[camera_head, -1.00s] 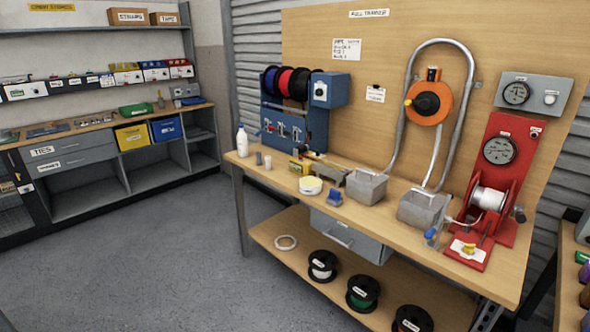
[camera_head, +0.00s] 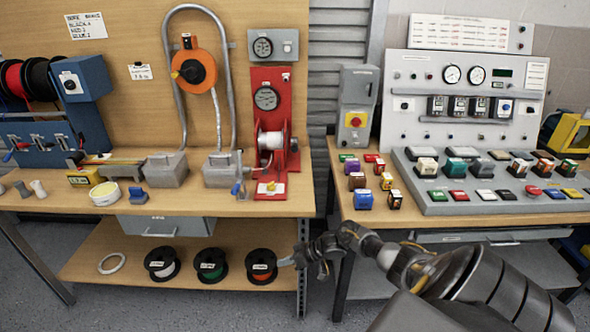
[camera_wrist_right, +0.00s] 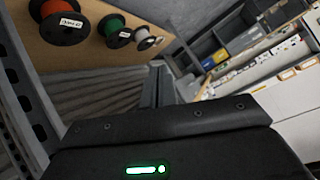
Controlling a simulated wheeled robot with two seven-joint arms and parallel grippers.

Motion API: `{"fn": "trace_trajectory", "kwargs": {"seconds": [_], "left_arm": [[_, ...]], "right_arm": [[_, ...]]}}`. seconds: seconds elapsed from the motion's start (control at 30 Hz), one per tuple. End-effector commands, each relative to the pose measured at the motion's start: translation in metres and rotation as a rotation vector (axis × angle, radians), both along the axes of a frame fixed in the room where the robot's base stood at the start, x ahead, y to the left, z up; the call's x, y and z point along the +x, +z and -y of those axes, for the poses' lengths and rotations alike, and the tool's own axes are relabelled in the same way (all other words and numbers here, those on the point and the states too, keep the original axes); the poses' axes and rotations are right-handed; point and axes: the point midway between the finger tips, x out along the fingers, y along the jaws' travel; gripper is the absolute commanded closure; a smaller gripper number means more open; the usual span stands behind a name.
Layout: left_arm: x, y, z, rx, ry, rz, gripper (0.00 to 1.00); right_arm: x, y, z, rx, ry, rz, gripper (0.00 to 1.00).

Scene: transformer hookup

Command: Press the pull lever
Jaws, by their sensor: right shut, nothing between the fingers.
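The red pulling machine (camera_head: 268,130) stands on the right end of the wooden bench, with a gauge and a white drum. A small yellow lever or knob (camera_head: 270,187) sits on its red foot plate; I cannot read its label. My right gripper (camera_head: 288,262) is shut and empty, low in front of the bench's right leg, below and apart from the red machine. In the right wrist view a dark housing with a green light fills the bottom, and the machine does not show. My left gripper is not in view.
Wire spools (camera_head: 209,264) lie on the lower shelf, left of my right gripper. A second bench (camera_head: 345,208) at right holds coloured blocks and a control panel (camera_head: 463,95). A narrow gap separates the benches. Grey metal boxes (camera_head: 222,170) stand left of the red machine.

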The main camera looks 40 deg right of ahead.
Motion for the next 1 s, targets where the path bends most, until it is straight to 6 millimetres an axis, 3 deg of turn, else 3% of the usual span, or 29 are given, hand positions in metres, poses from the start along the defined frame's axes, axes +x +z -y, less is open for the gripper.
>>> {"fn": "trace_trajectory", "kwargs": {"seconds": [0.03,0.1,0.2,0.3,0.4,0.5,0.6,0.87,1.0], "left_arm": [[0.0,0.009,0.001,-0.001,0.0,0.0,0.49],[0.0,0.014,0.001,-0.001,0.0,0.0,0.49],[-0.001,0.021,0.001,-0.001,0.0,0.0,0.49],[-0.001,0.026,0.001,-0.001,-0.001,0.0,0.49],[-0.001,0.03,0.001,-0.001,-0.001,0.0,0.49],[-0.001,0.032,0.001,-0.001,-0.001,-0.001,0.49],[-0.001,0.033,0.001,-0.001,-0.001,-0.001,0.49],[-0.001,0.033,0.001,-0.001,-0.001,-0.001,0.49],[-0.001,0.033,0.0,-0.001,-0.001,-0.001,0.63]], "right_arm": [[0.022,0.068,0.02,0.016,0.036,0.04,1.0],[0.036,0.143,0.038,0.042,0.081,0.065,1.0],[0.041,0.242,0.063,0.046,0.134,0.086,1.0],[0.03,0.325,0.084,0.034,0.169,0.091,1.0],[0.013,0.383,0.097,0.02,0.185,0.083,1.0],[-0.001,0.417,0.106,0.012,0.19,0.072,1.0],[-0.009,0.433,0.109,0.008,0.191,0.064,1.0],[-0.011,0.436,0.11,0.009,0.191,0.063,1.0],[-0.011,0.436,0.11,0.008,0.19,0.063,1.0]]}}
